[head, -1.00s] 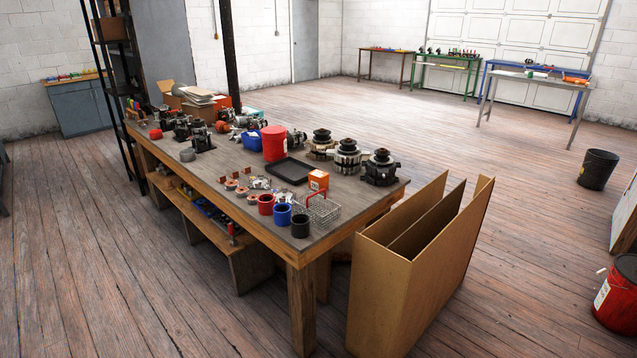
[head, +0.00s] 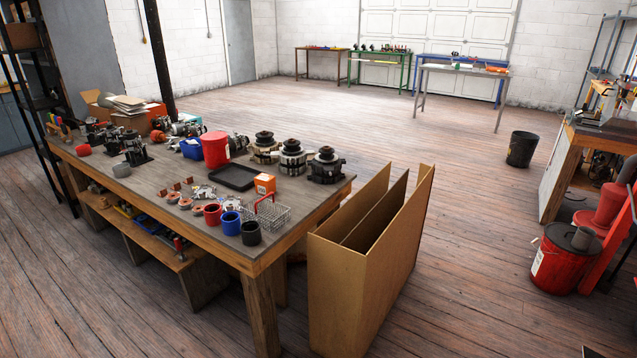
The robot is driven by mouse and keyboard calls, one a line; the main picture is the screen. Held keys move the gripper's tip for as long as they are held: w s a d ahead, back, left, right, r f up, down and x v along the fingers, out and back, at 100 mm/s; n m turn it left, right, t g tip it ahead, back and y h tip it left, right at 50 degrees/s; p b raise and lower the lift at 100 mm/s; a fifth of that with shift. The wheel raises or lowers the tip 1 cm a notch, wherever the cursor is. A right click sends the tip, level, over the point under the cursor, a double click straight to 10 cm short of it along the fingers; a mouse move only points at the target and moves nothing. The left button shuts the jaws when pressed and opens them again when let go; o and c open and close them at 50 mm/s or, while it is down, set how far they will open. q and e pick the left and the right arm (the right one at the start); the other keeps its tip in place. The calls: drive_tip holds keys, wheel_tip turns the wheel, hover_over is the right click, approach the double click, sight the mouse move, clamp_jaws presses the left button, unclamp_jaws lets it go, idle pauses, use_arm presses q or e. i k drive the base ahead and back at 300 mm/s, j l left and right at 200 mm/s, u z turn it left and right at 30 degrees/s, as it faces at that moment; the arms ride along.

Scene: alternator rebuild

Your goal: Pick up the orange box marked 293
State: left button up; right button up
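A small orange box (head: 265,184) with a pale mark on its side stands upright on the wooden workbench (head: 215,253), near its right end. The number on it is too small to read. It stands just behind a wire basket (head: 270,213) with a red handle and to the right of a black tray (head: 233,177). Neither of my grippers is in the head view.
Red, blue and black cups stand at the bench's front edge, the blue cup (head: 231,223) in the middle. Alternators (head: 326,166) line the back right. A tall cardboard box (head: 345,290) on the floor blocks the bench's right end. Open floor lies beyond it.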

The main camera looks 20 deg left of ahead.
sight(265, 184)
drive_tip(key=j+z, duration=0.9)
drive_tip(key=j, duration=0.3)
drive_tip(key=k+j+z, duration=0.2)
drive_tip(key=j, duration=0.25)
drive_tip(key=k+j+z, duration=0.1)
drive_tip(key=j, duration=0.35)
drive_tip(key=k+j, duration=0.1)
drive_tip(key=j, duration=0.35)
drive_tip(key=k+j+z, duration=0.15)
drive_tip(key=j, duration=0.3)
drive_tip(key=k+j+z, duration=0.1)
drive_tip(key=j, duration=0.35)
drive_tip(key=k+j, duration=0.15)
drive_tip(key=j, duration=0.25)
drive_tip(key=k+j, duration=0.15)
drive_tip(key=j, duration=0.25)
drive_tip(key=k+j, duration=0.1)
drive_tip(key=j, duration=0.3)
drive_tip(key=k+j, duration=0.15)
drive_tip(key=j, duration=0.25)
